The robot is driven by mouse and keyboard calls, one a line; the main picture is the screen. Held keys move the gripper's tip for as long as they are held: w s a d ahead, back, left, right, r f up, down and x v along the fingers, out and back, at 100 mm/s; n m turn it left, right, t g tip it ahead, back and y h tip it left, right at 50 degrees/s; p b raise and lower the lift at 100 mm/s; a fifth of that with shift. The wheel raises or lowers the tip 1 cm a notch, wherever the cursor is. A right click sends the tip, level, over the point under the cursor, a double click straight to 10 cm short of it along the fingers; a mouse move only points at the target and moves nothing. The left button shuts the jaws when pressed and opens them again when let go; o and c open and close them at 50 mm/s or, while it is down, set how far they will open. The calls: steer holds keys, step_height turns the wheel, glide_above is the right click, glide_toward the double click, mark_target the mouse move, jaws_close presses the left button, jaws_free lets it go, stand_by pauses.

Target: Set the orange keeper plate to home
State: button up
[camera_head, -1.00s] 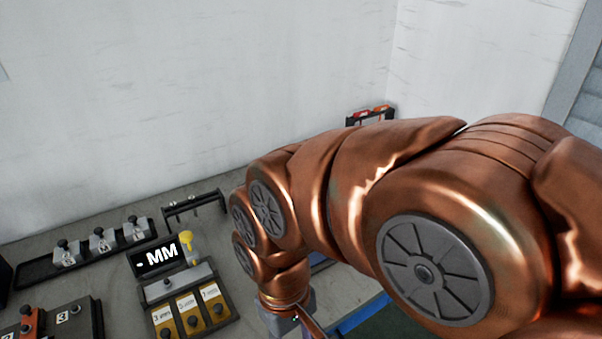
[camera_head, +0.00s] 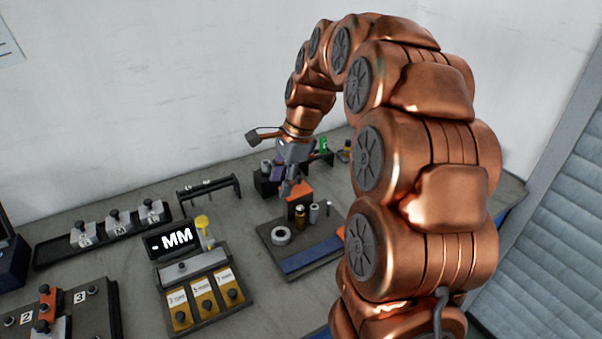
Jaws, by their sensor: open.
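An orange plate-like top (camera_head: 299,190) sits on a dark block on the grey tray at the middle right. My gripper (camera_head: 284,187) is open and points down just beside and above it. I cannot tell whether they touch. Another orange piece (camera_head: 46,303) with dark knobs lies on the dark numbered fixture (camera_head: 100,318) at the bottom left, by the marks 2 and 3. I cannot tell from the picture which orange piece is the keeper plate. My wrist hides part of the area behind the gripper.
The tray holds a ring (camera_head: 281,236), a brass cylinder (camera_head: 300,217) and grey pins. A display box marked MM (camera_head: 172,242), a black rack (camera_head: 209,188) and a row of grey blocks (camera_head: 118,223) stand to the left. My arm fills the right side.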

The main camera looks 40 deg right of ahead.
mark_target(299, 177)
steer(key=w+d+f+m+t, duration=0.1)
steer(key=w+d+m, duration=0.25)
steer(key=d, duration=0.35)
steer(key=w+d+f+m+t, duration=0.1)
steer(key=w+d+m, duration=0.2)
steer(key=d+m, duration=0.3)
steer(key=shift+n, duration=0.65)
steer(key=shift+p+x, duration=0.9)
steer(key=shift+x, duration=2.65)
steer(key=shift+d, duration=0.15)
steer(key=shift+c, duration=0.4)
jaws_close()
